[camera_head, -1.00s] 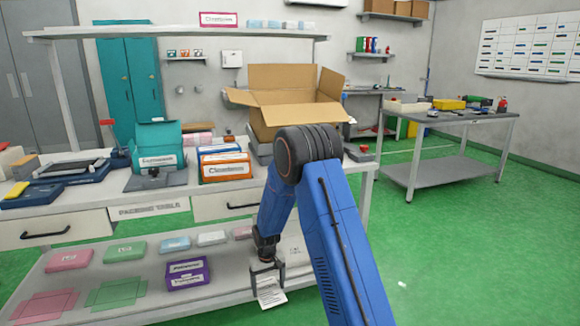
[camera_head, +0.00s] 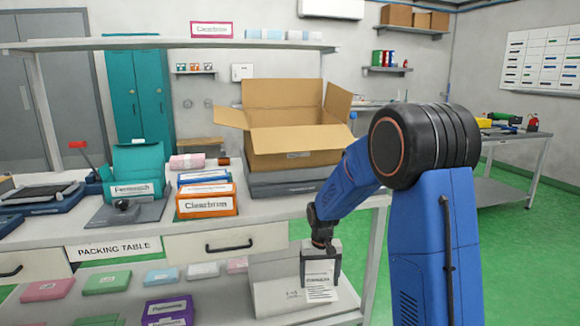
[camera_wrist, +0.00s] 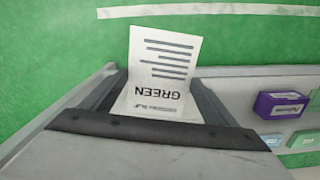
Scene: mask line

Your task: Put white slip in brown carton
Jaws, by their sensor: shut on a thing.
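The white slip (camera_head: 319,292) hangs from my gripper (camera_head: 321,280), in front of the packing table and below its top. In the wrist view the slip (camera_wrist: 161,62) shows printed lines and the word "GREEN", with its lower part between the fingers of my gripper (camera_wrist: 158,92). My gripper is shut on the slip. The brown carton (camera_head: 297,138) stands open on the packing table, flaps spread, above and behind my gripper. The inside bottom of the carton is hidden.
The carton rests on a dark grey base (camera_head: 293,180). Orange and blue boxes (camera_head: 206,200) stand left of it, beside a teal box (camera_head: 137,175). The table's front edge and drawer (camera_head: 228,243) lie near my gripper. A purple box (camera_head: 168,311) sits on the lower shelf.

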